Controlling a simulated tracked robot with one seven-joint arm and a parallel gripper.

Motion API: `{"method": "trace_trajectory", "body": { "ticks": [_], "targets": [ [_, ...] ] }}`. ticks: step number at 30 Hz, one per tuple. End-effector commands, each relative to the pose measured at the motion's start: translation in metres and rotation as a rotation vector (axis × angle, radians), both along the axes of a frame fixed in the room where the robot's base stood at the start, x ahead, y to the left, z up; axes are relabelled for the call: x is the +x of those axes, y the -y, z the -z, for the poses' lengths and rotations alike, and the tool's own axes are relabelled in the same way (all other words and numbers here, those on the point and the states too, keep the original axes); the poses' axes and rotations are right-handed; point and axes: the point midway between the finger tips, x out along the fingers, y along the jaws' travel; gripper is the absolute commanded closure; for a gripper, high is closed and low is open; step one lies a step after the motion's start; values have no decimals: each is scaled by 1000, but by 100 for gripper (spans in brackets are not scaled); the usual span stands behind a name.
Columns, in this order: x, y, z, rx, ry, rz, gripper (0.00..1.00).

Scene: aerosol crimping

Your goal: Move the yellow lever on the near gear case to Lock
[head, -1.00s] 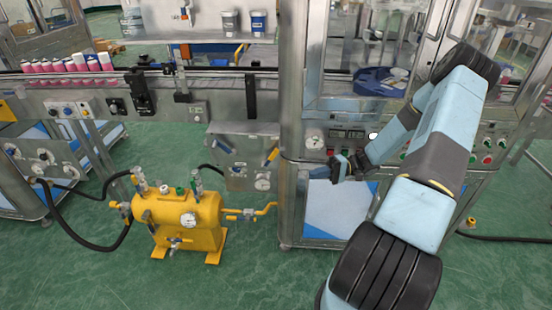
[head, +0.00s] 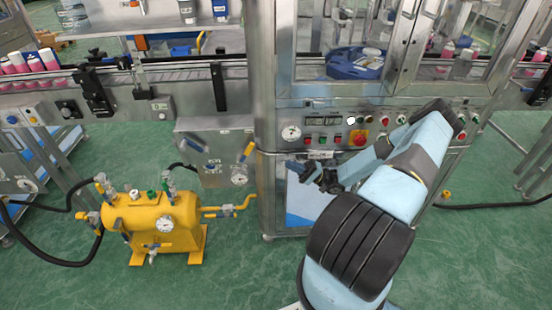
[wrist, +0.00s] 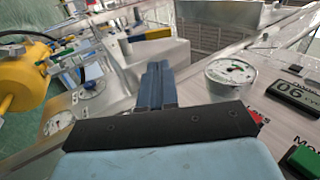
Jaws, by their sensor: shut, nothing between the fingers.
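A steel gear case (head: 215,135) is mounted under the conveyor, left of the tall machine cabinet. A yellow lever (head: 247,152) stands out slanted at its right side. A blue lever is at its upper left, and a round gauge (head: 239,179) at its lower right. My gripper (head: 306,173) is shut and empty in front of the cabinet, to the right of the yellow lever and apart from it. In the wrist view a yellow lever (wrist: 150,35) shows beyond the shut fingers (wrist: 158,68). The Lock marking cannot be read.
A yellow tank (head: 155,225) with valves and black hoses stands on the floor at left. The cabinet's panel has a gauge (head: 291,132), displays and buttons close to my gripper. The cabinet's corner post (head: 264,120) stands between gripper and gear case. Green floor is open in front.

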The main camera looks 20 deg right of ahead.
Motion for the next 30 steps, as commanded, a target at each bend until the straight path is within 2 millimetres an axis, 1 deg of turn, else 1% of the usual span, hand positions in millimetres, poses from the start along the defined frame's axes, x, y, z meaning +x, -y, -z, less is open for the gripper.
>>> {"method": "trace_trajectory", "body": {
  "ticks": [9,18,24,30],
  "targets": [
    [15,-50,-26,0,0,-20,100],
    [28,-93,-51,0,1,-21,100],
    [35,-112,-63,0,-1,-20,100],
    [37,-119,-67,-1,0,-20,100]
  ]
}}
